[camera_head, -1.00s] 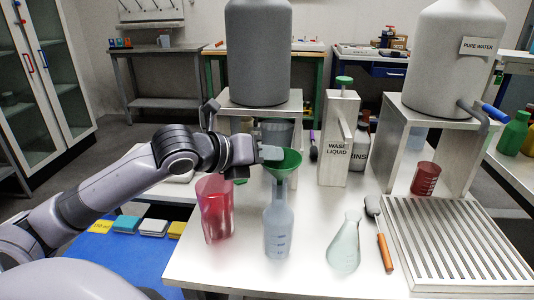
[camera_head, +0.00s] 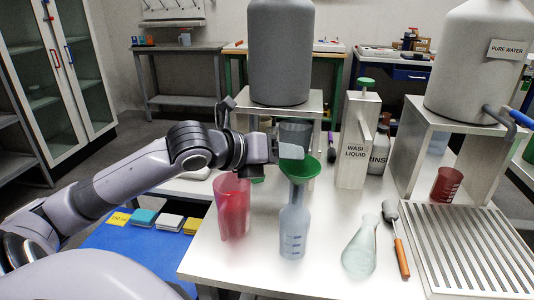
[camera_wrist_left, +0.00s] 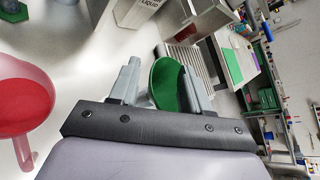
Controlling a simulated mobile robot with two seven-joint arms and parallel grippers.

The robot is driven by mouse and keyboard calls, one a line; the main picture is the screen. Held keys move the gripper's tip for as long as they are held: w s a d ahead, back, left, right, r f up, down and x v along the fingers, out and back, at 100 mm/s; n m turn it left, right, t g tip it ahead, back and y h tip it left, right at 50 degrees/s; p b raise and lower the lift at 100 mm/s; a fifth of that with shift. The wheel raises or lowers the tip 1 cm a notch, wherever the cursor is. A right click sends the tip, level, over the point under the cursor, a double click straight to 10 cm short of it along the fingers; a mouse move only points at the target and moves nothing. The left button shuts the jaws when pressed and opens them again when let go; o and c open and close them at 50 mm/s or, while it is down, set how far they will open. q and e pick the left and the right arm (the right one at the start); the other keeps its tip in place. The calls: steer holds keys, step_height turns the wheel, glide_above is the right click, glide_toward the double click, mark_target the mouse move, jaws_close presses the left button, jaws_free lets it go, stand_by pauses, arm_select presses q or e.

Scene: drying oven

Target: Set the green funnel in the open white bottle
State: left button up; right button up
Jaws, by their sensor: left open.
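The green funnel (camera_head: 301,170) sits upright in the mouth of the white bottle (camera_head: 293,232), its cone above the neck. The bottle stands upright on the white table and has blue marks. My left gripper (camera_head: 291,147) is just above and behind the funnel's rim, with its fingers apart. In the left wrist view, the funnel (camera_wrist_left: 168,85) shows between and beyond the two open fingers (camera_wrist_left: 160,88); I cannot tell whether they touch it. The stem's lower end is hidden by the bottle neck. My right gripper is not in view.
A red translucent beaker (camera_head: 234,208) stands close left of the bottle. A clear flask (camera_head: 361,247) and an orange-handled tool (camera_head: 398,242) are to the right. A waste liquid container (camera_head: 356,140) stands behind. A slatted rack (camera_head: 468,240) fills the right side.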

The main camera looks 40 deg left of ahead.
arm_select(q)
steer(key=v, duration=0.6)
stand_by(0.3)
steer(key=shift+s, duration=0.1)
stand_by(0.8)
